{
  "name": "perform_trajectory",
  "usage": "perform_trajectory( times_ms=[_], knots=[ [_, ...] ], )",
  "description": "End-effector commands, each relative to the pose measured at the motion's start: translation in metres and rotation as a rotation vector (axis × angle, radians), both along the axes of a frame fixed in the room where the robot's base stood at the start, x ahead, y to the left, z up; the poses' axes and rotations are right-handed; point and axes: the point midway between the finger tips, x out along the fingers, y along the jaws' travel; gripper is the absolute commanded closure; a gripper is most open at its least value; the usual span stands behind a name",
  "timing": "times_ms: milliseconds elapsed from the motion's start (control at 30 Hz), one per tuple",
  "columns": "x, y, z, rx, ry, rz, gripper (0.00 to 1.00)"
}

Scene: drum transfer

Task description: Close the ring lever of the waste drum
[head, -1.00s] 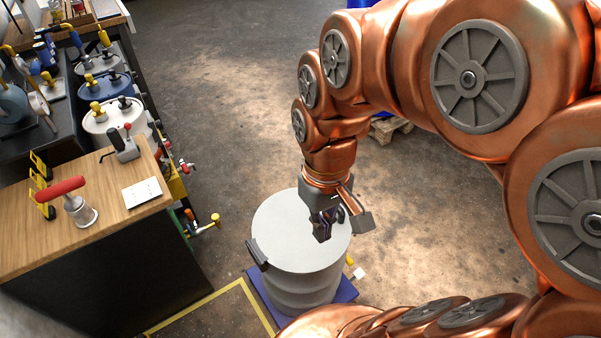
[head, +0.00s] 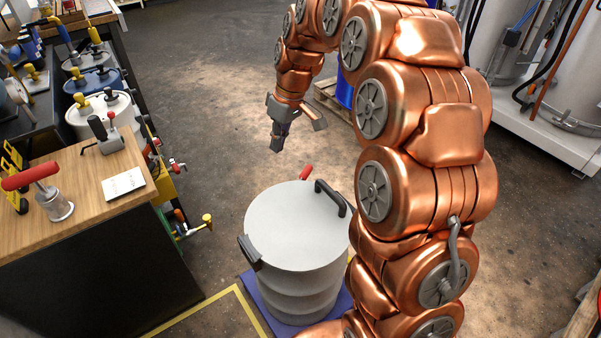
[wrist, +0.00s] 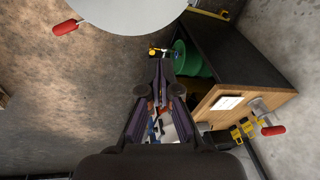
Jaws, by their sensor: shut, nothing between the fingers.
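The waste drum (head: 300,228) is light grey with a flat lid and stands upright on a blue base (head: 342,303). A red-gripped lever (head: 306,172) sticks out from the far side of its rim. The same red grip (wrist: 65,27) juts out from the lid edge (wrist: 125,12) in the wrist view. How the lever joins the ring is hidden. My gripper (head: 276,148) points down beyond the drum's far side, left of the lever and apart from it. Its fingers are shut and empty in the wrist view (wrist: 162,72).
Black handles stand at the lid's left (head: 249,252) and right (head: 334,196). A wooden-topped bench (head: 85,190) with a red-handled tool is at left. A blue barrel (head: 344,92) on a pallet is behind my arm.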

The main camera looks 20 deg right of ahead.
Motion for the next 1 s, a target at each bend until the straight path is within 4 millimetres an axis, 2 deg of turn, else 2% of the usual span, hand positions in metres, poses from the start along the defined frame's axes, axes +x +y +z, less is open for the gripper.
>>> perform_trajectory(
  times_ms=[33,200,367,600,800,1000],
  knots=[
    [0.015,-0.006,-0.017,0.005,-0.011,0.008,1.0],
    [0.058,-0.025,-0.048,0.016,-0.061,0.048,1.0],
    [0.096,-0.048,-0.081,0.014,-0.108,0.086,1.0],
    [0.145,-0.087,-0.138,0.002,-0.172,0.134,1.0],
    [0.174,-0.117,-0.175,-0.022,-0.218,0.169,1.0],
    [0.186,-0.133,-0.194,-0.035,-0.237,0.188,1.0]
  ],
)
